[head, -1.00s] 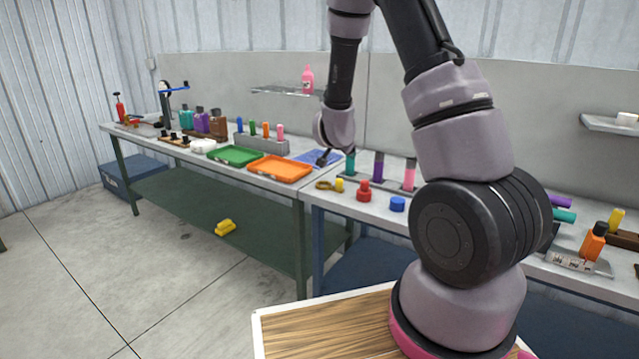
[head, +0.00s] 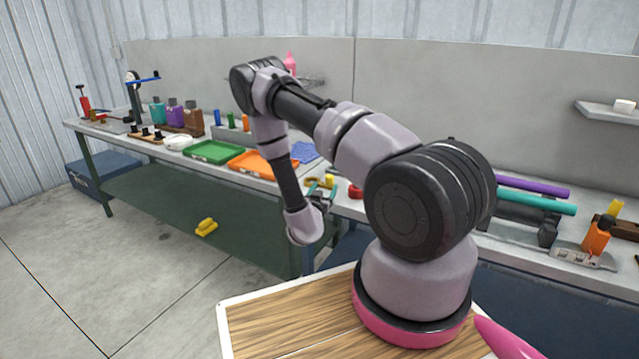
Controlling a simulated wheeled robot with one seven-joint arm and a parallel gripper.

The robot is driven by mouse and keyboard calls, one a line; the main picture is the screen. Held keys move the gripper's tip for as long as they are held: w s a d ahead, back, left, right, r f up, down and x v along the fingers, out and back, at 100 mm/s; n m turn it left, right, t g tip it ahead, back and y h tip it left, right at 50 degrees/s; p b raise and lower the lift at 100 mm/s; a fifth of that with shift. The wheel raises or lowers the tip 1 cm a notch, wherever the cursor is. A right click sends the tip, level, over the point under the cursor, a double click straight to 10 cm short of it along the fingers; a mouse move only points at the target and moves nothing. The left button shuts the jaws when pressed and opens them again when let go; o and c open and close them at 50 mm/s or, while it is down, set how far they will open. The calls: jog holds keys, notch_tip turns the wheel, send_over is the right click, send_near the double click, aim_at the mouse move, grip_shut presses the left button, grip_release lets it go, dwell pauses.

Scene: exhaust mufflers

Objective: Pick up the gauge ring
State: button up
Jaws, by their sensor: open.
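A small brass-coloured ring (head: 311,183), which looks like the gauge ring, lies near the front left corner of the near workbench. It is partly covered by my gripper in this view. My gripper (head: 325,194) is open at the bench's front edge, just beside the ring and low. Its fingers are small and dark here, and I cannot tell whether they touch the ring or stand around it.
A yellow piece (head: 330,181) and a red piece (head: 355,191) stand close to the right of the ring. An orange tray (head: 262,164) and a green tray (head: 214,152) lie on the left bench. Teal (head: 535,203) and purple (head: 533,187) tubes lie at the right.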

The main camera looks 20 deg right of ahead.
aim_at(329, 180)
jog(key=shift+x, duration=4)
jog(key=shift+r, duration=0.1)
grip_shut()
